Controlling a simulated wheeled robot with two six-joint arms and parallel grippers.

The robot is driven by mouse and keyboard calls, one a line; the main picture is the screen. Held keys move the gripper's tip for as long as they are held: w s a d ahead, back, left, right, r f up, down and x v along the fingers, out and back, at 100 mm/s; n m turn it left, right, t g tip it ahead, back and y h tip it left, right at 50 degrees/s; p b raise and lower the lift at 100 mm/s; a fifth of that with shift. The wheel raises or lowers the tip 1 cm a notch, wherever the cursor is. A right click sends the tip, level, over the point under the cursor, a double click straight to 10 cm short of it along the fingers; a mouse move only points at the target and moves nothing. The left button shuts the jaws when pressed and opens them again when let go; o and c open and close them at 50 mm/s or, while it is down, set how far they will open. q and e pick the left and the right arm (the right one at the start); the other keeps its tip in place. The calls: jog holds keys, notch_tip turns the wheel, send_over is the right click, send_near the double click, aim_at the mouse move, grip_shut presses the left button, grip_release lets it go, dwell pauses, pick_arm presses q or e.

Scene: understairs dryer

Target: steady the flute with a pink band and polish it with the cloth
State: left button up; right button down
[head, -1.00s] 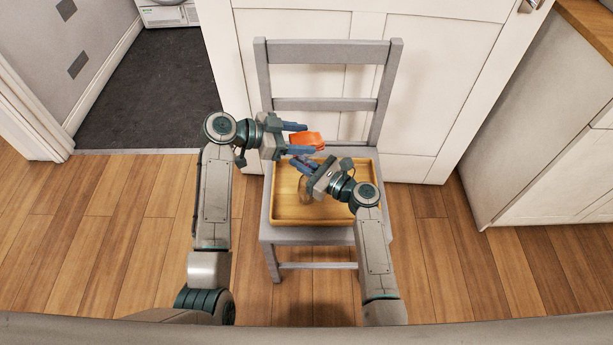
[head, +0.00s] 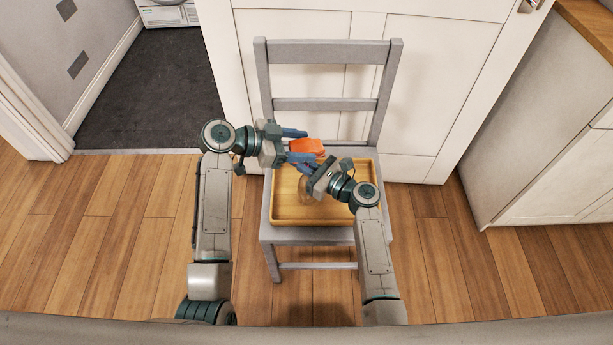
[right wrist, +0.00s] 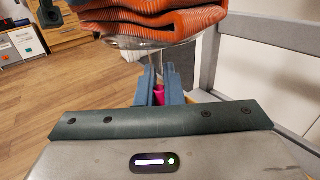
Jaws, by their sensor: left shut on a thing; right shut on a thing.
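An orange folded cloth (head: 308,147) is held in my left gripper (head: 300,147), above the back part of the tray. In the right wrist view the cloth (right wrist: 165,22) lies against the clear bowl of the flute (right wrist: 150,52), covering its upper part. My right gripper (head: 298,168) is shut on the flute's stem. A bit of the pink band (right wrist: 159,95) shows between its fingers in the right wrist view (right wrist: 157,85).
A wooden tray (head: 330,217) sits on the seat of a grey chair (head: 330,50), under both grippers. The chair's back stands close behind them, before a white door (head: 440,90). Wooden floor is open on either side.

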pick_arm(q)
jog(key=shift+w, duration=1.1)
jog(key=shift+s+f, duration=0.1)
jog(key=shift+s, duration=1.6)
jog(key=shift+w, duration=1.65)
jog(key=shift+s, duration=1.65)
jog(key=shift+w+f, duration=0.1)
jog(key=shift+w, duration=1.55)
jog(key=shift+r, duration=2.6)
